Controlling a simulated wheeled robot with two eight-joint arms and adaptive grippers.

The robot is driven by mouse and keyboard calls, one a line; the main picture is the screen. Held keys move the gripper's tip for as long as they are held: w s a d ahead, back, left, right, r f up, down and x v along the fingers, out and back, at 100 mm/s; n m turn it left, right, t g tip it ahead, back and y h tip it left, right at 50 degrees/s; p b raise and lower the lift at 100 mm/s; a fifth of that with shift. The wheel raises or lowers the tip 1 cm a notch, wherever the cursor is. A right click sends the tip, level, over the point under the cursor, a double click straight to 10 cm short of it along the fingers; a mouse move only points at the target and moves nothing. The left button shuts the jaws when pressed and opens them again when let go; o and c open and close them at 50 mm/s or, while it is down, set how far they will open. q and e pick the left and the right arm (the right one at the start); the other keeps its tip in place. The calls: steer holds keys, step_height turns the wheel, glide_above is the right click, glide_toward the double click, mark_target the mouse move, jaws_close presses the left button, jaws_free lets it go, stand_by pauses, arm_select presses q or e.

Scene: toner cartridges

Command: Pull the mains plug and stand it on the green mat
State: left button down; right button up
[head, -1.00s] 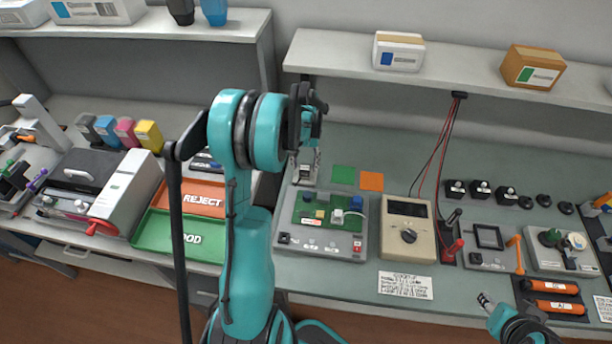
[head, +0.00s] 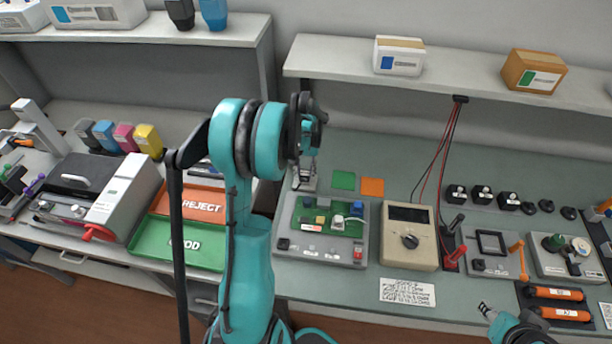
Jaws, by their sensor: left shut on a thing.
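The green mat (head: 344,180) lies flat and bare on the bench, beside an orange mat (head: 372,187). My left gripper (head: 307,168) points down just left of the green mat, behind the grey board unit. It is shut on what I take to be the mains plug, at a small pale grey fitting (head: 304,183). My wrist and fingers hide most of the plug, so I cannot tell whether it is still seated. My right gripper (head: 486,309) is low at the right, in front of the bench, small and empty-looking; its jaw opening cannot be made out.
The grey unit with a green board (head: 322,250) stands in front of the mats. A beige meter (head: 409,240) stands right of it, with red and black leads hanging from the shelf (head: 440,77). REJECT (head: 202,205) and GOOD (head: 150,243) trays lie left of my arm.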

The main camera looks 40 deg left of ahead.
mark_target(305, 173)
arm_select(q)
steer(key=shift+r+p, duration=1.6)
steer(key=shift+r, duration=1.05)
stand_by(0.8)
steer(key=shift+r+p, duration=1.2)
steer(key=shift+r, duration=0.7)
